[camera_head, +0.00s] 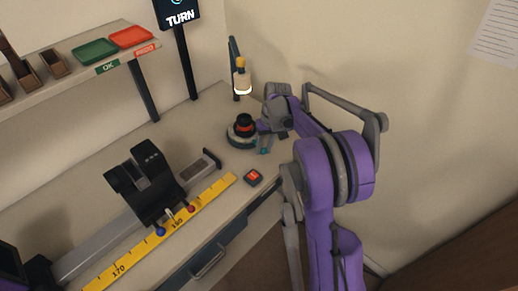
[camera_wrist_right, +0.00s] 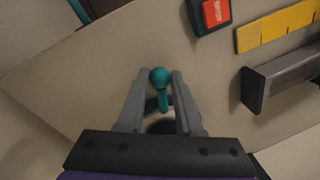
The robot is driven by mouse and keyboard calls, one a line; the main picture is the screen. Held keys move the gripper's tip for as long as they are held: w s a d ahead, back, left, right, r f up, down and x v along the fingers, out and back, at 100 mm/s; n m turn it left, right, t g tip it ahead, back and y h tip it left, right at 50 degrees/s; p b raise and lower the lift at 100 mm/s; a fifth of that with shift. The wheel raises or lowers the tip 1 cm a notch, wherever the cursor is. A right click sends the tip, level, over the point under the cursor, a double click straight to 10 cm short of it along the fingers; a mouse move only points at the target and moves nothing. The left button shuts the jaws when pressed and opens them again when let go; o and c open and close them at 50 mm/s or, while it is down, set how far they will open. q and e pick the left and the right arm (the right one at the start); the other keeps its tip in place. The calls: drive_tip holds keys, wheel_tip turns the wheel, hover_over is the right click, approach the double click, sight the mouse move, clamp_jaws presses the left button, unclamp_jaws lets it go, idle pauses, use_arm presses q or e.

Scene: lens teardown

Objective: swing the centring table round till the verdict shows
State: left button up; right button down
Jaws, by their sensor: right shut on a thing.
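The centring table (camera_head: 241,141) is a low dark round base near the back right of the bench, with a black lens part with a red ring (camera_head: 245,124) on top. A teal handle knob (camera_wrist_right: 159,77) stands between the fingers of my right gripper (camera_wrist_right: 160,82) in the right wrist view. The gripper is shut on this knob. In the head view my right gripper (camera_head: 264,126) is at the table's right side. The display (camera_head: 179,14) on a post reads "TURN"; its top is cut off. My left gripper is not in view.
A red button box (camera_head: 253,177) sits in front of the table, near a yellow ruler (camera_head: 203,198) and a black carriage on a rail (camera_head: 146,185). Green (camera_head: 95,51) and red (camera_head: 130,37) trays are on the shelf.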

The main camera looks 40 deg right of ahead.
drive_tip(key=shift+d+n, duration=1.4)
drive_tip(key=shift+d, duration=0.3)
drive_tip(key=shift+w+d+n+g, duration=0.2)
drive_tip(key=shift+d+n+g, duration=0.2)
drive_tip(key=shift+d+n, duration=0.6)
drive_tip(key=shift+d, duration=0.1)
drive_tip(key=c, duration=0.6)
unclamp_jaws()
drive_tip(key=shift+r, duration=0.15)
drive_tip(key=r, duration=0.3)
drive_tip(key=d+r+p, duration=0.1)
drive_tip(key=r, duration=0.6)
drive_tip(key=shift+d+r, duration=0.2)
drive_tip(key=shift+d, duration=0.2)
